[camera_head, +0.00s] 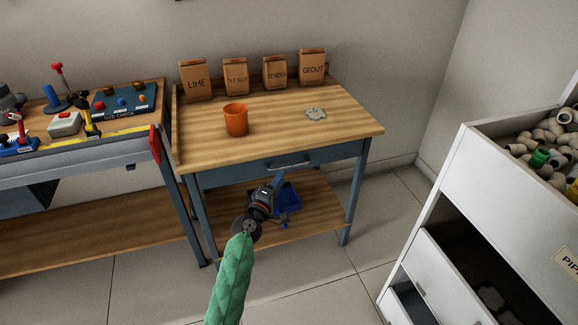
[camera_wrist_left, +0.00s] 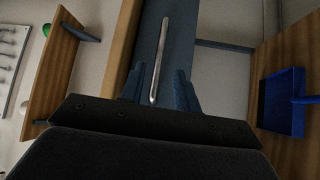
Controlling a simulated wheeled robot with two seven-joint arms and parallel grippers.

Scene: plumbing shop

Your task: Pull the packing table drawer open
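The packing table (camera_head: 345,125) has a wood top and blue-grey frame. Its drawer front (camera_head: 235,174) looks flush with the frame, with a silver bar handle (camera_head: 288,162). My left gripper (camera_head: 276,182) is just below and in front of the handle in the head view. In the left wrist view the handle (camera_wrist_left: 161,55) runs lengthwise ahead of the gripper, its near end between the two blue-grey fingers (camera_wrist_left: 160,90). The fingers are apart and neither visibly presses on the bar. How deep the bar sits between them is unclear. My right gripper is out of view.
An orange cup (camera_head: 236,120), a grey patch (camera_head: 316,113) and labelled bags (camera_head: 236,77) are on the tabletop. A blue dustpan (camera_head: 290,200) lies on the lower shelf. A workbench (camera_head: 95,150) stands left, a white pipe bin (camera_head: 465,165) right. Floor in front is clear.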

